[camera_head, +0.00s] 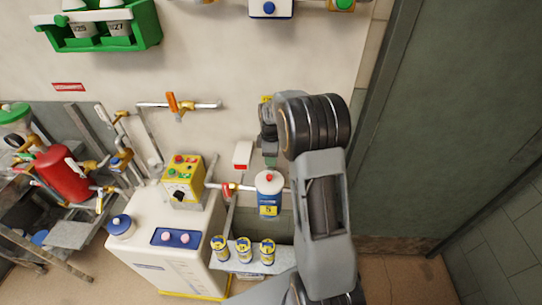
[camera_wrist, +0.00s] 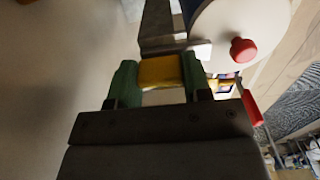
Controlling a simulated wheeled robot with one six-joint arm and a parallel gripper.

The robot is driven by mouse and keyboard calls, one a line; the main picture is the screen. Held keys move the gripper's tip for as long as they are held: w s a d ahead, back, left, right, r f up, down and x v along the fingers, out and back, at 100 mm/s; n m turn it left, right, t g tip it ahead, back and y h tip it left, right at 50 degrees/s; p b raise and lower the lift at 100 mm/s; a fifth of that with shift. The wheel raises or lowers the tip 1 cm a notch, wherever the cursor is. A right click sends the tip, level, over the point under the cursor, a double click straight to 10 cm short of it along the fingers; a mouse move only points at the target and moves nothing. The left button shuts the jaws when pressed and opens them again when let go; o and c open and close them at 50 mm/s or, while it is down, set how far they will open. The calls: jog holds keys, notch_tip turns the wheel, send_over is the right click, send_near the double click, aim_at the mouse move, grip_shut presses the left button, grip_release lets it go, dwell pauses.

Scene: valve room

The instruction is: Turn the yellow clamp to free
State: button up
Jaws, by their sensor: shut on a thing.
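The yellow clamp (camera_wrist: 160,72) shows in the wrist view as a yellow block between the two green fingers of my gripper (camera_wrist: 158,78). My gripper is shut on it, with one finger on each side. The clamp meets a grey metal part just beyond it. In the head view my gripper (camera_head: 269,150) is beside the wall, above the blue canister, and my wrist and arm hide much of that spot. I cannot make out the clamp there, nor tell its turned position.
A blue canister (camera_head: 269,204) with a white lid and red knob stands close below my gripper; its lid (camera_wrist: 222,38) is close in the wrist view. A red-handled valve (camera_head: 228,188) and yellow button box (camera_head: 184,180) are to the left. The floor at right is clear.

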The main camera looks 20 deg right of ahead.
jog(key=shift+c, duration=0.4)
jog(key=shift+m, duration=0.3)
jog(key=m+b, duration=0.1)
jog(key=m, duration=0.2)
jog(key=shift+m, duration=0.4)
jog(key=m, duration=0.4)
jog(key=shift+b, duration=0.4)
jog(key=m, duration=0.5)
jog(key=shift+b, duration=0.3)
jog(key=shift+m, duration=2.2)
jog(key=o, duration=0.9)
